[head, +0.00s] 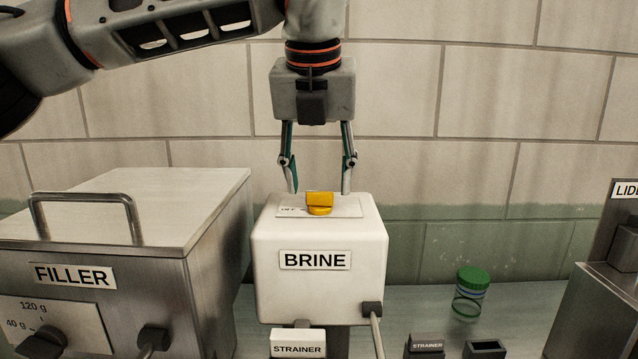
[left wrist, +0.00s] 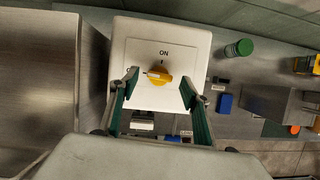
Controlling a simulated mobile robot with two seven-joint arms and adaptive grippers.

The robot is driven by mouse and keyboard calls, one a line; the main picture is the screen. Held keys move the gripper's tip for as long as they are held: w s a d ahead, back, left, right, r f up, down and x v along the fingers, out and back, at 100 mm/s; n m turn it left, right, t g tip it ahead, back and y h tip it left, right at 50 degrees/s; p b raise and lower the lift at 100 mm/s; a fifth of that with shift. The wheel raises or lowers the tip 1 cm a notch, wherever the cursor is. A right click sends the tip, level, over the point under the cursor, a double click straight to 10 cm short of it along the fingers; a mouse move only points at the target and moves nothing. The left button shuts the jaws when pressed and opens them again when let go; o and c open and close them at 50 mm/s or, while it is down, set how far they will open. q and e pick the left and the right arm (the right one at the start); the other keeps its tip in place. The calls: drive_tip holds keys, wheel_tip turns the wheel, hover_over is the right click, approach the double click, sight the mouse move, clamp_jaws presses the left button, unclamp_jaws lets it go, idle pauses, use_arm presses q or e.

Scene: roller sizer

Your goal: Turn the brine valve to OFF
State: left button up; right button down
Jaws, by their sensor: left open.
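The brine valve is a yellow knob (head: 319,204) on the top plate of a white box labelled BRINE (head: 318,240). An OFF label shows left of the knob in the head view. In the left wrist view the knob (left wrist: 158,76) has a pale mark on its left side, and ON is printed above it. My left gripper (head: 319,191) points down over the box, open, with its fingertips apart on either side of the knob. In the left wrist view the OFF label cannot be made out. My right gripper is not in view.
A steel FILLER machine (head: 205,215) with a handle stands close on the left. A green-capped jar (head: 470,292) stands right of the box. STRAINER-labelled pieces (head: 297,341) are in front, and a steel machine (head: 595,300) is at far right. A tiled wall is behind.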

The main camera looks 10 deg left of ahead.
use_arm(q)
drive_tip(key=v, duration=1)
drive_tip(key=shift+r, duration=0.15)
drive_tip(key=shift+s, duration=0.15)
